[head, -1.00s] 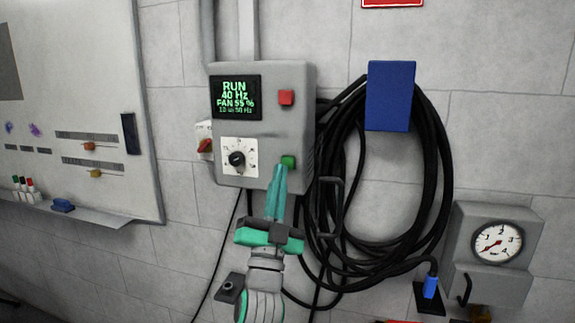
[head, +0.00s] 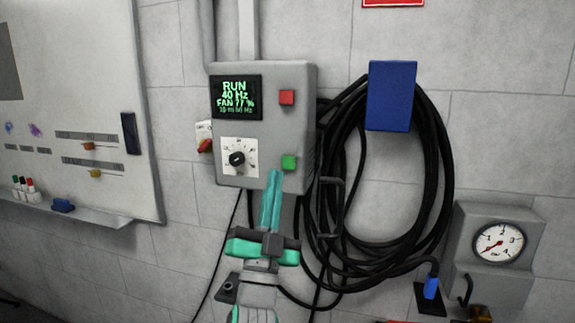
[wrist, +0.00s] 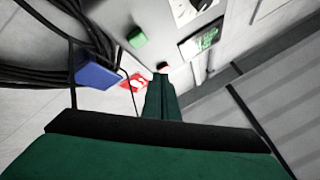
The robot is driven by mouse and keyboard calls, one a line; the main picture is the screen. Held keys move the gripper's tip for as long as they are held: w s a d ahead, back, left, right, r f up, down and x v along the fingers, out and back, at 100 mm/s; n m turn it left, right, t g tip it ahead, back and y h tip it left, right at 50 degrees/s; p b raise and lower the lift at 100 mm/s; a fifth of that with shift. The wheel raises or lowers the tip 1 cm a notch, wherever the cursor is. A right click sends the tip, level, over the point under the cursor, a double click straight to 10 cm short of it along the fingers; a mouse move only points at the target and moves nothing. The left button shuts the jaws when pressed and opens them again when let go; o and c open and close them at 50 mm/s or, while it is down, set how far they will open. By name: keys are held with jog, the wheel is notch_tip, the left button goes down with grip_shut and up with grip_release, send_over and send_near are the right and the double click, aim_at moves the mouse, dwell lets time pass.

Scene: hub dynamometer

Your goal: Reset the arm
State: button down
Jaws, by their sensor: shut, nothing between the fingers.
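My gripper (head: 272,178) is shut and empty, its teal fingers pointing up. In the head view its tips are just below and left of the green button (head: 289,162) on the grey control box (head: 265,130), apart from the button as far as I can tell. The box's screen (head: 236,97) reads RUN, 40 Hz, FAN 77 %. A red button (head: 286,97) and a black dial (head: 237,158) are on the same box. In the wrist view the shut fingers (wrist: 160,85) show, with the green button (wrist: 137,37) up and left of them.
A blue holder (head: 390,96) with coiled black hose (head: 435,180) hangs right of the box. A pressure gauge (head: 498,243) is at lower right. A whiteboard (head: 85,90) with markers is at left. A red-handled switch (head: 205,145) sits at the box's left edge.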

jog(key=s+d+f+n+g+y, duration=0.1)
jog(key=s+f+n+g+y, duration=0.3)
jog(key=f, duration=0.8)
jog(key=s+f+n+t+y, duration=0.1)
jog(key=s+f+n, duration=0.3)
jog(key=f, duration=0.9)
jog(key=s+d+f+n+g+y, duration=0.15)
jog(key=s+f, duration=0.45)
jog(key=f, duration=0.6)
jog(key=s+f+g, duration=0.2)
jog(key=s+f, duration=0.3)
jog(key=s, duration=0.5)
jog(key=s+a+f+g, duration=0.1)
jog(key=s+f, duration=0.4)
jog(key=s, duration=0.5)
jog(key=s+f+g, duration=0.3)
jog(key=s+f, duration=0.2)
jog(key=s, duration=0.6)
jog(key=shift+a+f+g+h, duration=0.35)
jog(key=shift+f+h, duration=0.05)
jog(key=shift+h, duration=0.05)
